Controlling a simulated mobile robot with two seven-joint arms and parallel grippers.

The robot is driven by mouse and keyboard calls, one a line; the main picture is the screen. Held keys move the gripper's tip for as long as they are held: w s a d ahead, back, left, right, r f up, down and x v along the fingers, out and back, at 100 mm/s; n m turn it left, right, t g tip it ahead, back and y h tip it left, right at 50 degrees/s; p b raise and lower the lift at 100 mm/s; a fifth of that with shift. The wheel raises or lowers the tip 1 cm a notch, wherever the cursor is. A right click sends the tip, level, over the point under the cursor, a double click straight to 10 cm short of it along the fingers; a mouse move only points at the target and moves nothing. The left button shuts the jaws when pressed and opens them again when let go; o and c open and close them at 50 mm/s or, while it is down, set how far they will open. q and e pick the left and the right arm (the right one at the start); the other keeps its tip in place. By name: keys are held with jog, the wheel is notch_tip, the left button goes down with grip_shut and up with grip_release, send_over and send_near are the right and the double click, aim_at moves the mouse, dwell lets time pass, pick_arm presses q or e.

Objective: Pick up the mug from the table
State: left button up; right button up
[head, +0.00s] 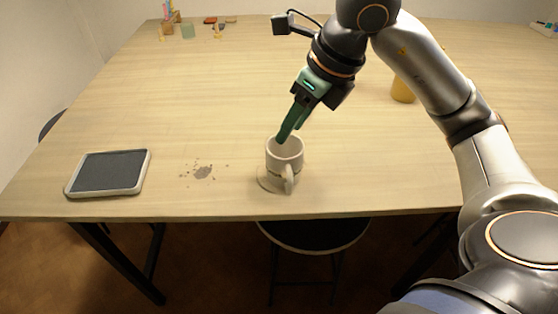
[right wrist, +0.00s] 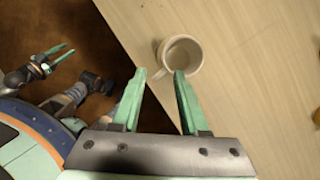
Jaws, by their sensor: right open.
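A white mug (head: 284,158) stands upright near the table's front edge, its handle turned toward the front. It stands on or against a pale round coaster (head: 264,182). My right gripper (head: 285,137) points down at the mug from above, its tips by the rim. In the right wrist view its green fingers (right wrist: 160,73) are apart and empty. The mug (right wrist: 184,54) lies just beyond the tips there, with its handle in line with the gap. Contact cannot be told. My left gripper (right wrist: 66,50) shows only in the right wrist view, away from the table, its fingers apart.
A grey tablet-like slab with a pale rim (head: 110,172) lies at the front left. A yellow cup (head: 402,90) stands behind my right arm. Small items sit at the back left. A stool (head: 312,235) is under the front edge.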

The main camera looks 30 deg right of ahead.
aim_at(278, 158)
jog(key=shift+h, duration=0.3)
jog(key=x, duration=0.6)
jog(key=shift+w+d+f, duration=0.2)
jog(key=shift+w+d, duration=0.05)
jog(key=shift+d, duration=0.15)
jog(key=x, duration=0.4)
jog(key=shift+s+a+f, duration=0.25)
jog(key=shift+s+f, duration=0.05)
jog(key=shift+f, duration=0.1)
jog(key=shift+w+f, duration=0.2)
jog(key=shift+f, duration=0.25)
grip_shut()
